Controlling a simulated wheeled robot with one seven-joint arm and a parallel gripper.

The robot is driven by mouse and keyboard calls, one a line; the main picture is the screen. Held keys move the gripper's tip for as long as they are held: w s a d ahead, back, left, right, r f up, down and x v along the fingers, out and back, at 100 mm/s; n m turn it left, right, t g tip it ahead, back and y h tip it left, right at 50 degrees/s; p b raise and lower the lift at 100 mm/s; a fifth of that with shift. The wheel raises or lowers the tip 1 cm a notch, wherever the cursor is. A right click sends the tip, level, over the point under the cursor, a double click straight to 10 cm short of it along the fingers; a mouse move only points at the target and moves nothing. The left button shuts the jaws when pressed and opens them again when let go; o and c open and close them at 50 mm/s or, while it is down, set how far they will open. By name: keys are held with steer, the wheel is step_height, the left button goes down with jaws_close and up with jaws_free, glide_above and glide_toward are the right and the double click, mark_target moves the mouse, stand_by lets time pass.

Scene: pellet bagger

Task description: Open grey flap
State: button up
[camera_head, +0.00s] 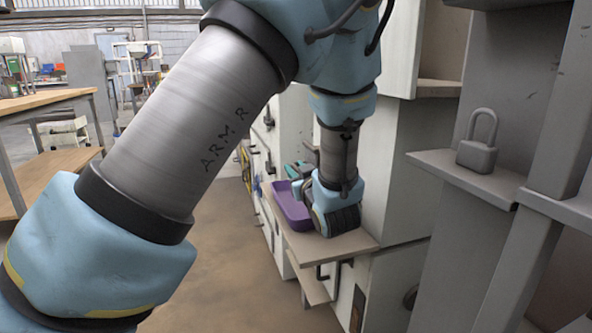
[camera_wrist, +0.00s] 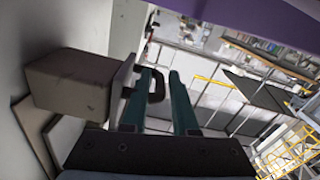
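My gripper (camera_wrist: 161,74) has two teal fingers, set apart with a gap between them. A black handle (camera_wrist: 157,88) shows in the wrist view, partly behind the left finger and partly in the gap. It stands out from a pale panel (camera_wrist: 122,90); I cannot tell whether a finger touches it. I cannot tell for certain which panel is the grey flap. In the head view my gripper (camera_head: 298,170) is low beside the cabinet fronts, its fingertips small and partly hidden by my wrist.
A purple tray (camera_head: 291,207) sits on a brown shelf (camera_head: 335,248) close to my wrist. A brown-grey block (camera_wrist: 75,82) stands left of my fingers. A grey padlock (camera_head: 478,143) rests on a ledge at right. A wooden table (camera_head: 45,102) stands at left; the floor between is clear.

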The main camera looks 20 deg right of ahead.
jaws_close()
stand_by(1.4)
